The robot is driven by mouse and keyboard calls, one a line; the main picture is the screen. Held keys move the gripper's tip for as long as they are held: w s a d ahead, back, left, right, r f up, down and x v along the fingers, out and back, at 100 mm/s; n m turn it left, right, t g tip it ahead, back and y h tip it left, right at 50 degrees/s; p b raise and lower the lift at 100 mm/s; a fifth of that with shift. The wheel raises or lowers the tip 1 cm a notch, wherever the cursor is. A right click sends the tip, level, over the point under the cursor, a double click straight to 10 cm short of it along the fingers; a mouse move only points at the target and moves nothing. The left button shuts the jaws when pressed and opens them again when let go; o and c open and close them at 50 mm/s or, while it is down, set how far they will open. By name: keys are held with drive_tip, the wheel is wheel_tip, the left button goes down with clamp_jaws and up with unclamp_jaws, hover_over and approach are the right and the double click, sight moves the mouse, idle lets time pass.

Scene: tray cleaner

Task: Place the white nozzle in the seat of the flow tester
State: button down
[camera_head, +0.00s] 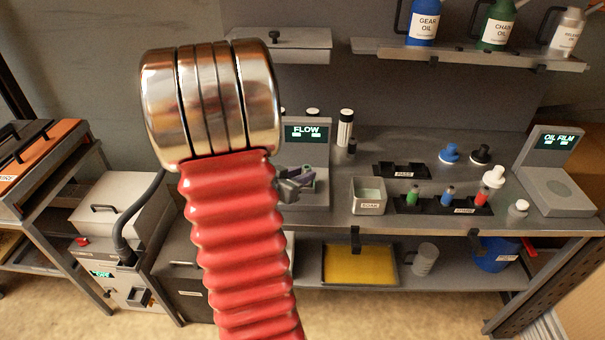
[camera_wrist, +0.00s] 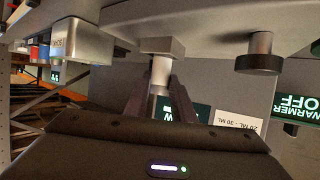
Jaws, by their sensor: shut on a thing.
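The flow tester (camera_head: 307,132) stands at the left of the bench with its FLOW screen lit. My gripper (camera_head: 300,183) is right in front of it, partly hidden by my arm. In the wrist view my gripper (camera_wrist: 160,88) is shut on a small pale cylindrical piece, in line with a light grey block and cylinder (camera_wrist: 161,48). I cannot tell whether they touch, or exactly what the held piece is. A white nozzle-shaped piece (camera_head: 494,175) shows at the right by the bottle rack, apart from my gripper. The tester's seat is not clearly seen.
The soak cup (camera_head: 368,203) stands just right of the tester; it also shows in the wrist view (camera_wrist: 82,42). Blue (camera_head: 450,154) and black (camera_head: 481,154) nozzle-like pieces stand farther right. The oil film device (camera_head: 555,175) fills the bench's right end.

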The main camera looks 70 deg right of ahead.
drive_tip(key=shift+f, duration=0.1)
drive_tip(key=c, duration=1.5)
unclamp_jaws()
drive_tip(key=shift+w+a+r, duration=0.2)
drive_tip(key=shift+a+r, duration=0.15)
drive_tip(key=shift+a, duration=0.05)
drive_tip(key=v, duration=1.1)
